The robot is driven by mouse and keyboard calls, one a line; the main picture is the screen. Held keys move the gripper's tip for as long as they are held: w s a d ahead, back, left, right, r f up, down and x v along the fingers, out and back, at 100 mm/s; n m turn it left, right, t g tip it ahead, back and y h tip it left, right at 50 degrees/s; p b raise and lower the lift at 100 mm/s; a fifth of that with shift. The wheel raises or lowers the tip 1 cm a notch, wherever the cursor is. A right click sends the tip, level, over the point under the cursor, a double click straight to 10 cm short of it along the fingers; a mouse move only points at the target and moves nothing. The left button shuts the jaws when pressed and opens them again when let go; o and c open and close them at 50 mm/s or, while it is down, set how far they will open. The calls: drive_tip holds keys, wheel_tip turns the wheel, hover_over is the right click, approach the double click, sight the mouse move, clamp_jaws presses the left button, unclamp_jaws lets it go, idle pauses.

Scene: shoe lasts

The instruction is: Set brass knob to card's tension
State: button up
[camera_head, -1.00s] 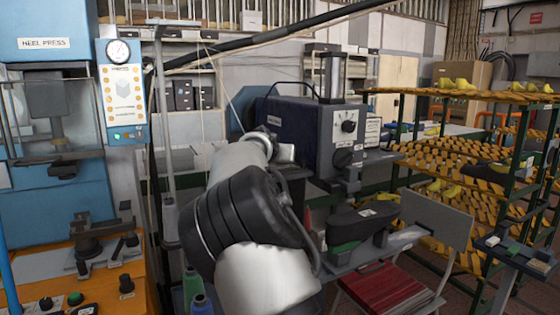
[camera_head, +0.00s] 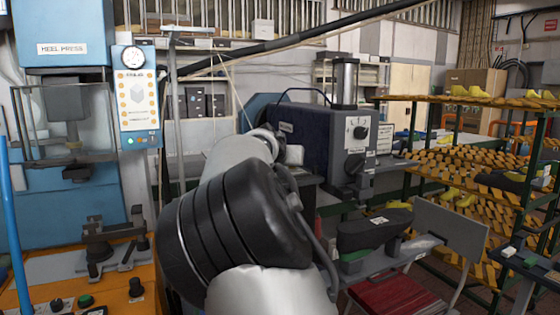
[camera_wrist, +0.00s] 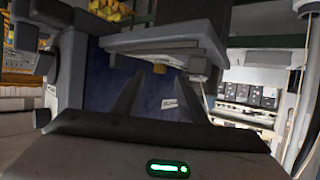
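A dark blue machine (camera_head: 303,135) stands behind my arm in the head view. Its grey front panel carries a numbered dial with a dark knob (camera_head: 360,132) and a larger black knob (camera_head: 356,163) below. A small white card (camera_head: 384,138) with print too small to read hangs beside the panel. In the wrist view a small brass-coloured piece (camera_wrist: 159,68) shows under a grey ledge; I cannot tell whether it is the brass knob. My gripper (camera_wrist: 154,85) has two dark fingers standing apart with nothing between them, pointing toward the blue machine side. The head view hides my gripper behind my arm.
The heel press (camera_head: 62,130) and its lit panel (camera_head: 138,97) stand at the left. A dark shoe last (camera_head: 372,230) sits on a stand at front right, near a red-seated chair (camera_head: 392,300). Racks (camera_head: 455,150) with yellow lasts fill the right side.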

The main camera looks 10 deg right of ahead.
drive_tip(key=b+v, duration=0.1)
drive_tip(key=v, duration=1)
drive_tip(key=shift+s, duration=0.35)
drive_tip(key=shift+r, duration=0.1)
drive_tip(key=s+d+f+g+y, duration=0.2)
drive_tip(key=s+d+f+g, duration=0.1)
drive_tip(key=s+d+f, duration=0.3)
drive_tip(key=s+d+f+g+y, duration=0.15)
drive_tip(key=s+d+f, duration=0.3)
drive_tip(key=f, duration=0.45)
drive_tip(key=s+a+f+n+g+y, duration=0.1)
drive_tip(key=s+a+f+n, duration=0.1)
drive_tip(key=s, duration=1.3)
drive_tip(key=s+a+f+n+g, duration=0.2)
drive_tip(key=s+a+f, duration=0.1)
drive_tip(key=s, duration=1.2)
wheel_tip(320, 180, up, 15)
drive_tip(key=p, duration=1.4)
drive_tip(key=shift+w+d+f, duration=0.15)
drive_tip(key=shift+w, duration=0.2)
